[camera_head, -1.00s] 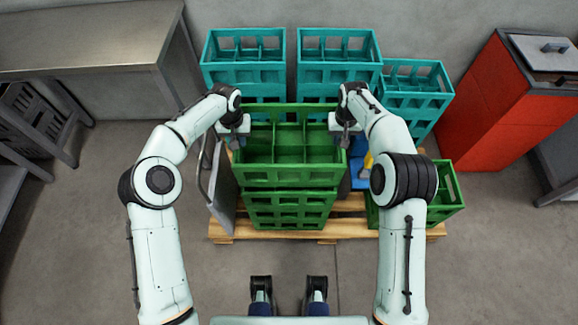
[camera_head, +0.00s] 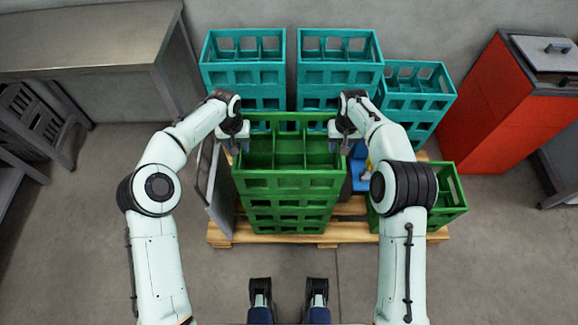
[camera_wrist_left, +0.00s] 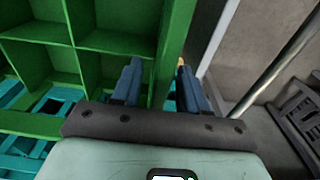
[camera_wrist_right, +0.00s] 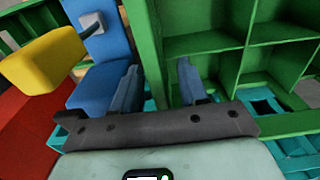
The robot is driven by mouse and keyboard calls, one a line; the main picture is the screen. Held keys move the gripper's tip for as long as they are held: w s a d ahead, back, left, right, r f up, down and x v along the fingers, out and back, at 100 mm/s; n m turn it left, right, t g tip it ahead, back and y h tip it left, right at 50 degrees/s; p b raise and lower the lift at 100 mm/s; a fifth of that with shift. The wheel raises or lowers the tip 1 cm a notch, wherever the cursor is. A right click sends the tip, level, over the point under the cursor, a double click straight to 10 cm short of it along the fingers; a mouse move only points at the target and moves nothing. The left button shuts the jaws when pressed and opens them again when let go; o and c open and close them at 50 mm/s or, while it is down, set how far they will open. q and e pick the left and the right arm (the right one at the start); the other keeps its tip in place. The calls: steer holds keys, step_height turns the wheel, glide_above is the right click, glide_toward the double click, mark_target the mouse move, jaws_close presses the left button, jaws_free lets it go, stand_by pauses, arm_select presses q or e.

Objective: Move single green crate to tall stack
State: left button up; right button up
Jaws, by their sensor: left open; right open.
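A green crate (camera_head: 252,182) with open compartments sits on top of a green stack (camera_head: 290,226) in the middle of the pallet. My left gripper (camera_head: 236,146) is at its left wall and my right gripper (camera_head: 343,146) at its right wall. In the left wrist view, the open fingers (camera_wrist_left: 158,88) stand either side of the green wall (camera_wrist_left: 176,40). In the right wrist view, the open fingers (camera_wrist_right: 160,88) also straddle a green wall (camera_wrist_right: 148,40). Another green crate (camera_head: 452,200) stands low at the right, partly hidden by my right arm.
Teal crates (camera_head: 245,75) stand behind in several stacks. A wooden pallet (camera_head: 340,232) lies below. A blue object (camera_wrist_right: 100,45) with a yellow part (camera_wrist_right: 42,62) is close to my right gripper. A grey panel (camera_head: 218,195) leans at left. A red cabinet (camera_head: 500,105) stands right.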

arm_select(q)
steer(key=r, duration=1.1)
steer(key=shift+s, duration=0.25)
arm_select(e)
steer(key=r, duration=1.2)
steer(key=shift+s, duration=0.3)
